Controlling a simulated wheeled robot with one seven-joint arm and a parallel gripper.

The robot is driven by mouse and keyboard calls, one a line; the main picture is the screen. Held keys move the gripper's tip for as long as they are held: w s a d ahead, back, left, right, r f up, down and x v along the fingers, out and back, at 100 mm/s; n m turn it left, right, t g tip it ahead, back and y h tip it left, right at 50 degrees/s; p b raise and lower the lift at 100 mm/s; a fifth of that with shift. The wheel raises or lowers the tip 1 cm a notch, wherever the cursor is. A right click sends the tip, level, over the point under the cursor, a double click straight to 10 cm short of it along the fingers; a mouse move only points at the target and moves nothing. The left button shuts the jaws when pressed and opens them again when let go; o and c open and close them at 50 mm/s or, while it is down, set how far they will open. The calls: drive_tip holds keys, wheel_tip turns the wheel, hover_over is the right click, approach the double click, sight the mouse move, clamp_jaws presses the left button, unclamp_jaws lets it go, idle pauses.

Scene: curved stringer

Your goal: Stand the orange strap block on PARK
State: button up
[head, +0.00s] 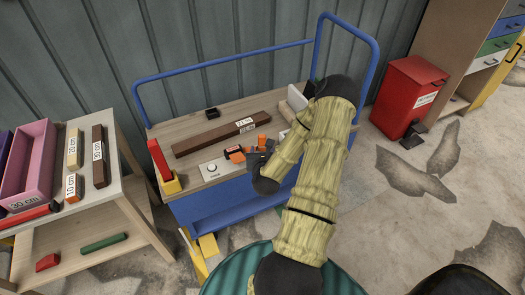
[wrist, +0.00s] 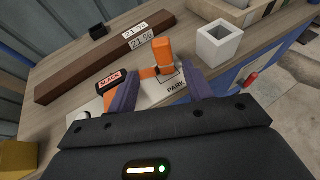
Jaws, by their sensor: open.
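The orange strap block (wrist: 162,52) stands upright at the PARK marking (wrist: 176,87), over the outlined square on a white plate; its exact seating is partly hidden. It also shows small in the head view (head: 262,140). A second orange piece with a dark lettered label (wrist: 108,82) lies to its left, and a short orange part is between them. My gripper (wrist: 158,78) is open, with its purple fingers to the left and right of the block's lower area. I see no finger closed on it. In the head view my gripper (head: 256,158) is low over the cart top.
A long dark brown bar (head: 208,136) with white number labels lies behind the plate. A white hollow square block (wrist: 219,43) stands right of the orange block. A small black box (head: 212,113) is at the back. A red upright piece (head: 159,158) stands at the cart's left end.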

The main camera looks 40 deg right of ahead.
idle(0.3)
drive_tip(key=w+a+r+n+g+y, duration=0.1)
drive_tip(key=a+r+n+y, duration=0.2)
drive_tip(key=a+n, duration=0.7)
drive_tip(key=w+a+r+n+g+y, duration=0.15)
drive_tip(key=a+r+n+y, duration=0.35)
drive_tip(key=n, duration=0.8)
drive_tip(key=s+a+r+n+g, duration=0.2)
drive_tip(key=s+a+r+n, duration=0.2)
drive_tip(key=n, duration=0.6)
drive_tip(key=s+a+r+n+g, duration=0.3)
drive_tip(key=s+a+r+n, duration=0.2)
drive_tip(key=s+a+n, duration=0.3)
drive_tip(key=s+n, duration=0.2)
drive_tip(key=shift+s+a+r+g, duration=0.15)
drive_tip(key=shift+s+a+g, duration=0.05)
drive_tip(key=shift+s+g, duration=0.2)
drive_tip(key=w+p+v, duration=0.3)
drive_tip(key=p+v, duration=1.2)
drive_tip(key=shift+w+r+p, duration=0.15)
drive_tip(key=shift+r+p, duration=0.25)
drive_tip(key=shift+r, duration=0.2)
